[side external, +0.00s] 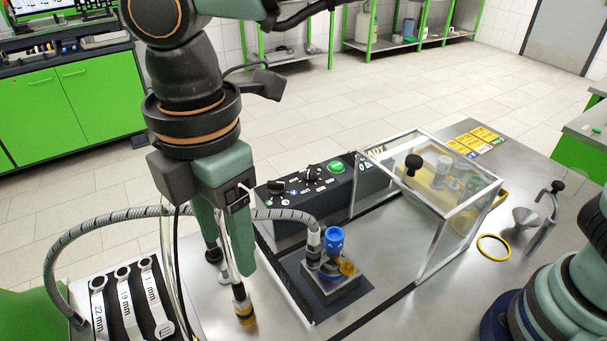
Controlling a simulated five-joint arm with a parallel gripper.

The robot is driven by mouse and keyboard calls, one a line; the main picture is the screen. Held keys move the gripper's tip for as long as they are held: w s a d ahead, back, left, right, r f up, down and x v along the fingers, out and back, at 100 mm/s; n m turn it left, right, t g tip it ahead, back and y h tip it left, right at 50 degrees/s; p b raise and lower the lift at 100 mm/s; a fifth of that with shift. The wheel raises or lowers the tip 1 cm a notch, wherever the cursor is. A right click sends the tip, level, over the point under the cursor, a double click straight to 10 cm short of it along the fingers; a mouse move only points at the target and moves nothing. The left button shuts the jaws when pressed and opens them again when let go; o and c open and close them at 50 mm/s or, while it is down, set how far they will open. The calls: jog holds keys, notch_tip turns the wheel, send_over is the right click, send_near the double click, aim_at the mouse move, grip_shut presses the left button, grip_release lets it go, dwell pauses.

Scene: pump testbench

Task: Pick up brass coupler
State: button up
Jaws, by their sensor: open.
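A brass coupler (244,309) with a dark collar is at the lower end of a pale tube, over the steel bench left of the pump block. I cannot tell whether it touches the bench. My gripper (230,262) points down above it, with its two green fingers apart. The right finger is just above the coupler and overlaps the tube in this view. I see nothing clearly held between the fingers. The pump block (331,283) carries a blue cap (333,240) and a smaller brass fitting (347,268).
A braided hose (110,222) arches behind my gripper to the pump block. A wrench tray (108,322) lies at lower left. A control box (300,195) and a clear guard box (462,207) stand behind and right.

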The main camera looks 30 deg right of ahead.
aim_at(241, 296)
notch_tip(241, 296, down, 12)
jog(key=shift+r, duration=0.1)
dwell(0.5)
jog(key=shift+c, duration=0.3)
grip_shut()
